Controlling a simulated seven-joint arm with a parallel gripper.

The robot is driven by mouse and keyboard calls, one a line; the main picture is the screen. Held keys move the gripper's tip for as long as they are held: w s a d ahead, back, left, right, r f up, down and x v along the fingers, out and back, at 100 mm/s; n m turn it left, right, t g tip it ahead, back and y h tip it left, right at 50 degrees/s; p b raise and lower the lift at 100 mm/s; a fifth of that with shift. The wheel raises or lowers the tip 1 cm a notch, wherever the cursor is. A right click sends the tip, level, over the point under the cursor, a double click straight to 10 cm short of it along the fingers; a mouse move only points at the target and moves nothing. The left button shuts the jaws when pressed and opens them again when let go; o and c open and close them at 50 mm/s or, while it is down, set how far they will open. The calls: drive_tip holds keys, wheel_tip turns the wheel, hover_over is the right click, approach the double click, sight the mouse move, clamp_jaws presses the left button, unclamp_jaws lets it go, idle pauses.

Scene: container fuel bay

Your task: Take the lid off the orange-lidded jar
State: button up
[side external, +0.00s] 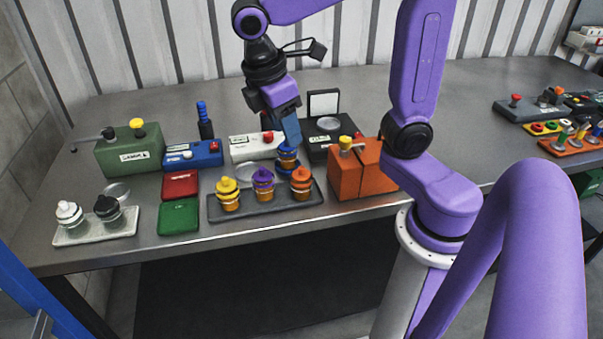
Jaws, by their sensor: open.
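The orange-lidded jar (301,183) stands upright at the right end of a dark grey tray (262,209), with its orange lid (300,174) on top. In the same tray are a yellow-lidded jar (228,194) and a purple-lidded jar (263,184). A blue-lidded jar (287,158) stands behind them. My gripper (288,143) is open and points down at the blue-lidded jar, behind and slightly left of the orange lid. Its fingertips are small here, and I cannot tell whether they touch the blue lid.
A light tray (95,232) with a white-lidded and a black-lidded jar is at the left. Red (180,185) and green (179,216) boxes lie beside the dark tray. An orange box (357,175) stands close on its right. The table behind is partly clear.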

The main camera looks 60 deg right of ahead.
drive_tip(key=g+h, duration=0.1)
approach(302, 167)
drive_tip(key=f, duration=0.1)
drive_tip(key=d+f, duration=0.1)
drive_tip(key=shift+d+f, duration=0.3)
drive_tip(key=shift+f, duration=0.1)
drive_tip(key=shift+s+a+x, duration=0.1)
drive_tip(key=shift+a+x, duration=0.05)
drive_tip(key=shift+x, duration=1.2)
drive_tip(key=shift+s+a+x, duration=0.15)
drive_tip(key=shift+x, duration=1.2)
clamp_jaws()
